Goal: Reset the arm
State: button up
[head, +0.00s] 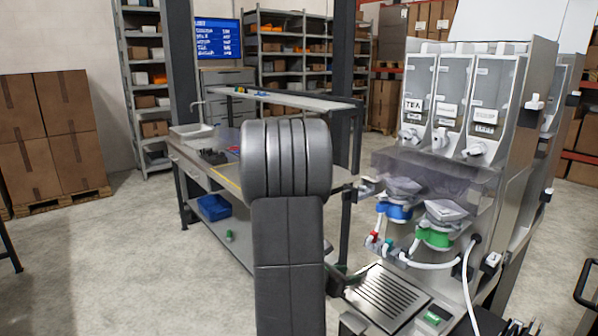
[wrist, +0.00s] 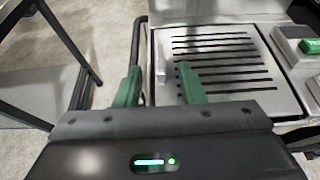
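My gripper (wrist: 159,88) shows in the wrist view with its two green fingers spread apart and nothing between them. It is near the left edge of the dispenser's slotted drip tray (wrist: 215,55), the right finger overlapping the tray in the picture. In the head view my arm stands up in the middle and hides part of the scene. The gripper is mostly hidden there, low beside the drip tray (head: 388,299).
The dispenser row (head: 465,100) with labelled hoppers, blue and green fittings (head: 437,237) and a white hose (head: 467,285) stands at right. A workbench (head: 222,172) is behind my arm. Stacked boxes (head: 45,135) stand at left. The floor at front left is mostly clear.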

aim_at(359, 273)
jog(key=v, duration=0.8)
jog(key=p+x, duration=0.1)
jog(key=x, duration=1.2)
jog(key=shift+w+d+f, duration=0.1)
jog(key=shift+w+d, duration=0.1)
jog(key=shift+d, duration=0.15)
jog(key=shift+w+r+p, duration=0.1)
jog(key=shift+r+p, duration=0.45)
jog(key=shift+p, duration=0.25)
jog(key=shift+a+r+p, duration=0.1)
jog(key=shift+r+p, duration=0.45)
jog(key=shift+p, duration=0.3)
jog(key=shift+s+f, duration=0.1)
jog(key=shift+s, duration=0.1)
jog(key=a, duration=0.1)
jog(key=s+a+b, duration=0.2)
jog(key=shift+s+a+f, duration=0.25)
jog(key=shift+a, duration=0.05)
jog(key=shift+s+a+r+b, duration=0.1)
jog(key=shift+s+a+b, duration=0.3)
jog(key=shift+s+a, duration=0.2)
jog(key=shift+w, duration=0.1)
